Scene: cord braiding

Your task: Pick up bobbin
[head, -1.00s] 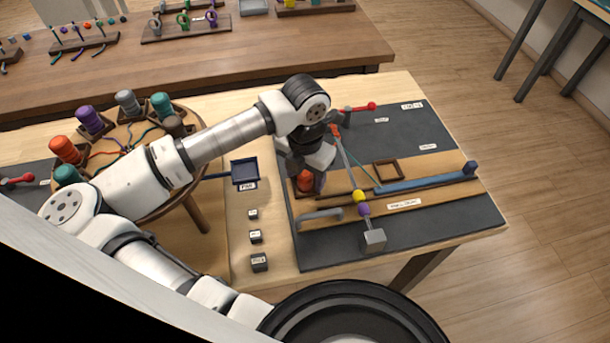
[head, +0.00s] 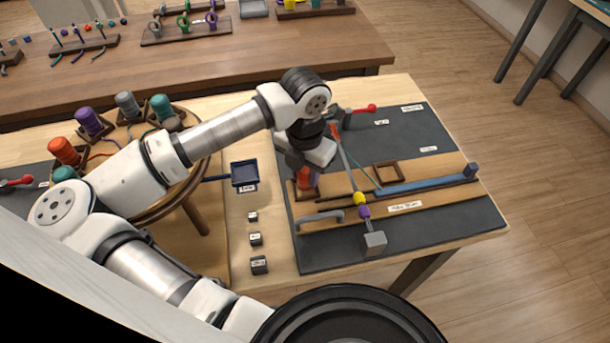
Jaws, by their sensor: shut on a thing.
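An orange-red bobbin (head: 303,179) is at the left end of the wooden strip on the dark mat. My gripper (head: 304,184) comes down over it from above and is shut on it. The gripper and wrist hide the bobbin's top. A small purple patch (head: 315,179) shows just right of the orange; I cannot tell whether it is a second bobbin. Whether the orange bobbin touches the strip is too small to tell. On the round stand at the left are other bobbins: orange (head: 64,151), purple (head: 89,121), grey (head: 127,104) and teal (head: 162,107).
A grey rod with yellow and purple beads (head: 359,199) ends at a grey block (head: 375,242). A blue bar (head: 425,184) and brown frame (head: 388,172) lie to the right. A grey handle (head: 320,216) is in front. A navy tray (head: 244,172) stands left of the mat.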

